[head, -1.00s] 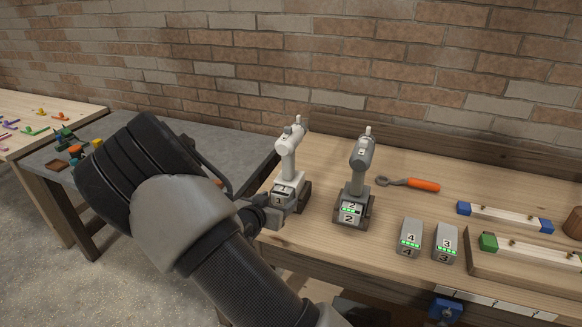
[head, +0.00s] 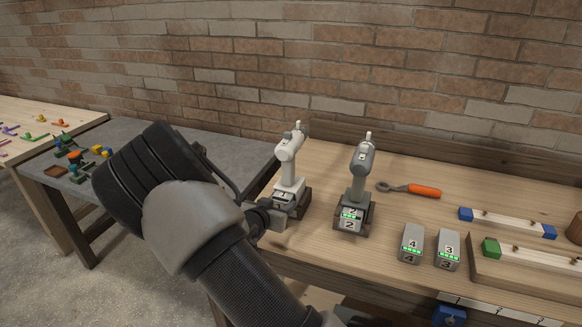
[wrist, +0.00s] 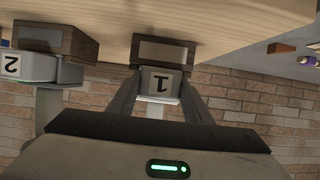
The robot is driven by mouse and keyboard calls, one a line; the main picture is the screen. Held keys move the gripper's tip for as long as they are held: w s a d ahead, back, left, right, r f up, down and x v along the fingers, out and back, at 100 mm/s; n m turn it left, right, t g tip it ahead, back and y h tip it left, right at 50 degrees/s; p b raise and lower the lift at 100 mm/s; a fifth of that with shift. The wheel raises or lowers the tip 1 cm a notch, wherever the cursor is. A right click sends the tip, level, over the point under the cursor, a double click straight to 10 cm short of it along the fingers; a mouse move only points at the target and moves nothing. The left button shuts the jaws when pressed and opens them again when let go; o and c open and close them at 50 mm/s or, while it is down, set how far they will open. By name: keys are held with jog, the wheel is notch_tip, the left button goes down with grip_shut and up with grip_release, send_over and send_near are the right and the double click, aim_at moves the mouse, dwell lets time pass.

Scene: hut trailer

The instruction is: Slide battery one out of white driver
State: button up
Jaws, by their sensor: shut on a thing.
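The white driver (head: 290,165) stands upright on its dark base at the left end of the wooden workbench. My gripper (wrist: 160,85) is shut on battery one, a finger on each side, in front of the driver. The dark base (wrist: 165,52) shows just beyond the battery. I cannot tell how far the battery is seated. My gripper in the head view (head: 274,216) hides part of it.
A grey driver (head: 362,175) with battery 2 (head: 349,219) stands close on the right. Batteries 4 (head: 412,243) and 3 (head: 448,250) stand farther right. An orange-handled tool (head: 424,191) lies behind. A grey table (head: 215,150) stands at the left.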

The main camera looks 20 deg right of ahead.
jog(key=s+a+p, duration=0.2)
jog(key=s+a, duration=0.3)
jog(key=s, duration=0.2)
jog(key=shift+s+a+p, duration=0.3)
dwell(1.1)
jog(key=shift+r, duration=0.1)
jog(key=shift+s+a+r+p, duration=0.45)
jog(key=shift+s+r+p, duration=0.25)
jog(key=shift+p, duration=0.1)
jog(key=shift+s+a+r+p, duration=0.4)
jog(key=shift+s+r+p, duration=0.15)
jog(key=shift+r+p, duration=0.2)
